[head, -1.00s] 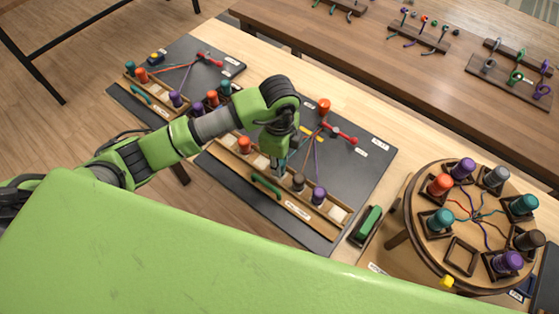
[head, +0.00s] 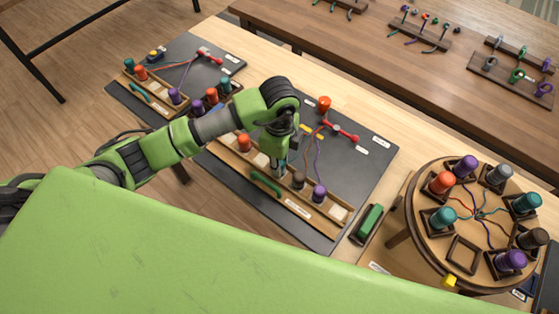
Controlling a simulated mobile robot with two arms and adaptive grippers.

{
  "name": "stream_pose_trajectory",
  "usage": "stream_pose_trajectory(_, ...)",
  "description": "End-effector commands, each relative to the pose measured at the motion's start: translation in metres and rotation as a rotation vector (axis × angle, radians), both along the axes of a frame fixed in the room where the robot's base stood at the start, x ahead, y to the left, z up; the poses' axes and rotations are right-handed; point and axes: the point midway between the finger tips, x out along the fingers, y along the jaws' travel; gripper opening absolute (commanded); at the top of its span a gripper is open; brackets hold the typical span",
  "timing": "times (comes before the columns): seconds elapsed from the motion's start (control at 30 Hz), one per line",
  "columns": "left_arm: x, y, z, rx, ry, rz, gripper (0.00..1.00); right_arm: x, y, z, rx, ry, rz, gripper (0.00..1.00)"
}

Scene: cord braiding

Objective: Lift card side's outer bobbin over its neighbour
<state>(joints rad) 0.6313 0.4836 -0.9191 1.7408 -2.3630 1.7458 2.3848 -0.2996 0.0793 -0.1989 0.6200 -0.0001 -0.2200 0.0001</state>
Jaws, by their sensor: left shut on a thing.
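The middle dark board (head: 352,165) has a wooden bobbin rack along its near edge. An orange bobbin (head: 244,143) stands in the rack to the left of my left gripper. A brown bobbin (head: 299,180) and a purple bobbin (head: 319,193) stand to its right. My left gripper (head: 280,168) points down at the rack, between the orange and brown bobbins. It is shut on a bobbin that the fingers mostly hide. Cords run to a red holder (head: 340,132) at the back, near a small yellow piece (head: 312,132). My right gripper is not in view.
A second board (head: 208,70) with bobbins lies to the left. A round braiding stand (head: 460,250) with several bobbins stands at the right. A green block (head: 370,220) lies between it and the middle board. A bench (head: 380,50) with hook racks is behind.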

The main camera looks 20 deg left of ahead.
Motion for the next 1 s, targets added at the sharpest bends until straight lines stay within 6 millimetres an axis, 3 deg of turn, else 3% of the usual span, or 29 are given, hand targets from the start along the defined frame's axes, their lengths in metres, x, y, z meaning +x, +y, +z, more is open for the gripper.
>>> stream_pose_trajectory(0.37,0.000,0.000,-0.003,0.000,0.000,0.000,0.02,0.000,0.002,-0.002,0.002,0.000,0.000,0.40)
stream_pose_trajectory(0.4,0.000,0.000,-0.003,0.000,0.000,0.000,0.26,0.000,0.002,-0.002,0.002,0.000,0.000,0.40)
stream_pose_trajectory(0.47,0.000,0.000,-0.003,0.000,0.000,0.000,0.42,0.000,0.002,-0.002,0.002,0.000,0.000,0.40)
stream_pose_trajectory(0.5,0.000,0.000,-0.003,-0.001,-0.001,0.000,0.43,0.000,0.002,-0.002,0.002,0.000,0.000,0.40)
stream_pose_trajectory(0.83,0.000,0.000,-0.001,-0.001,-0.001,0.000,0.43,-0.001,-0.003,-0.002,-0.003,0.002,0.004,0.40)
stream_pose_trajectory(1.0,0.001,-0.001,0.017,-0.002,-0.004,0.000,0.43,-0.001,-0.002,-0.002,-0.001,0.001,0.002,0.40)
